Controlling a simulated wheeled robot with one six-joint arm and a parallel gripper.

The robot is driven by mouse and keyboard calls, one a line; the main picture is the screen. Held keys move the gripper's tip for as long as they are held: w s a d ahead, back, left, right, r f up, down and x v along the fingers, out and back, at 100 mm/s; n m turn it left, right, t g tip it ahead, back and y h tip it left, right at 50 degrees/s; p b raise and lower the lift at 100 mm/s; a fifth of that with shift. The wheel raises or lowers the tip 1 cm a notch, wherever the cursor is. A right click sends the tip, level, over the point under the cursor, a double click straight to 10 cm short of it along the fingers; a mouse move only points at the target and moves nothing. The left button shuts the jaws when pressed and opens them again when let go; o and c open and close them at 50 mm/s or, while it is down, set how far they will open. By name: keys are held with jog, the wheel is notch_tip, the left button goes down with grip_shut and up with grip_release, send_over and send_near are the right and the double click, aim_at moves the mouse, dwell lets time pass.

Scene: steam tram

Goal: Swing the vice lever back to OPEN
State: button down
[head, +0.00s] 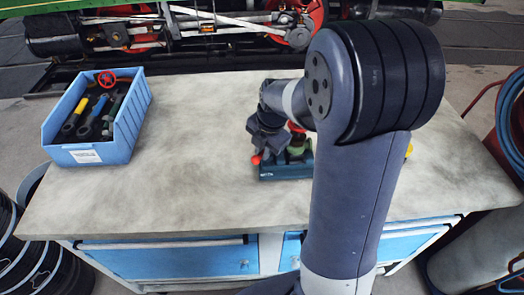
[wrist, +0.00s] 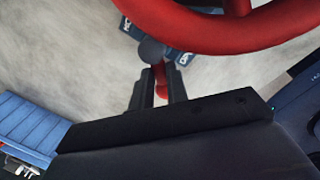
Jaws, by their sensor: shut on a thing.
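The vice (head: 285,173) has a dark teal base and sits on the bench, partly hidden by my arm. Its red lever (wrist: 160,75) runs from a dark round pivot (wrist: 151,50) between my fingers, with its red end showing below. In the head view a red knob (head: 256,159) shows at the base's left. My gripper (wrist: 159,88) is shut on the lever; it also shows over the vice in the head view (head: 266,143). Two dark blue labels, cut off, flank the pivot: one (wrist: 130,28) starting "HO", one (wrist: 183,57) seemingly "OP". The lever points between and away from them.
A large red ring (wrist: 230,40) arches close above the labels in the wrist view. A blue bin (head: 125,140) of tools stands at the bench's left. The grey bench top (head: 190,140) between bin and vice is clear. Hoses (head: 510,115) hang at the right.

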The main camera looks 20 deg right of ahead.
jog(key=shift+n, duration=0.3)
jog(key=c, duration=1.4)
grip_release()
jog(key=r, duration=0.3)
jog(key=s+d+r, duration=0.1)
jog(key=r, duration=0.6)
jog(key=shift+s+d+r, duration=0.2)
jog(key=shift+s+r, duration=0.15)
jog(key=shift+s, duration=0.05)
jog(key=f, duration=0.3)
jog(key=w+a+f, duration=0.1)
jog(key=f, duration=0.6)
jog(key=shift+w+a+f, duration=0.2)
jog(key=shift+w+f, duration=0.15)
jog(key=shift+r, duration=0.1)
